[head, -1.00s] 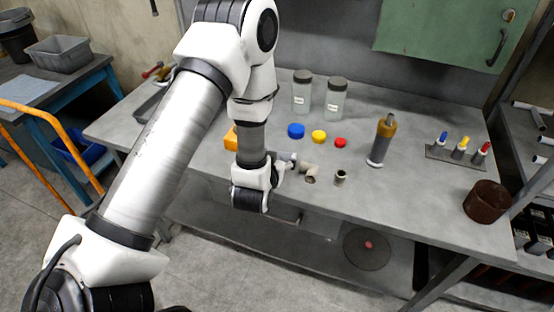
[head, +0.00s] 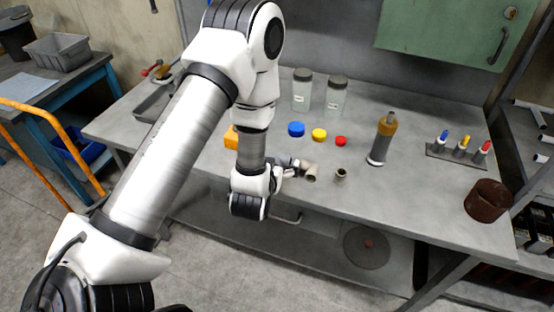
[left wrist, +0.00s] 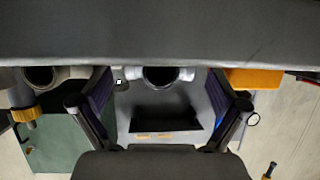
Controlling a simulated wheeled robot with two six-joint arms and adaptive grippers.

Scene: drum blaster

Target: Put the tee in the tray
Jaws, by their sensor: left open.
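The tee (head: 311,172), a beige-grey pipe fitting, lies near the bench's front edge. My left gripper (head: 293,168) is just left of it, low over the bench, pointing at it. In the left wrist view the two fingers (left wrist: 160,108) are apart, and the tee (left wrist: 168,74) shows between them with a dark round opening. I cannot tell whether a finger touches it. The tray (head: 152,104), grey and shallow, is at the bench's left end, partly hidden behind my left arm. My right gripper is not in view.
A smaller fitting (head: 341,175) stands right of the tee. Blue (head: 296,130), yellow (head: 319,135) and red (head: 340,141) caps lie behind. Two jars (head: 302,90), an amber-topped cylinder (head: 382,140) and an orange block (head: 231,138) stand around.

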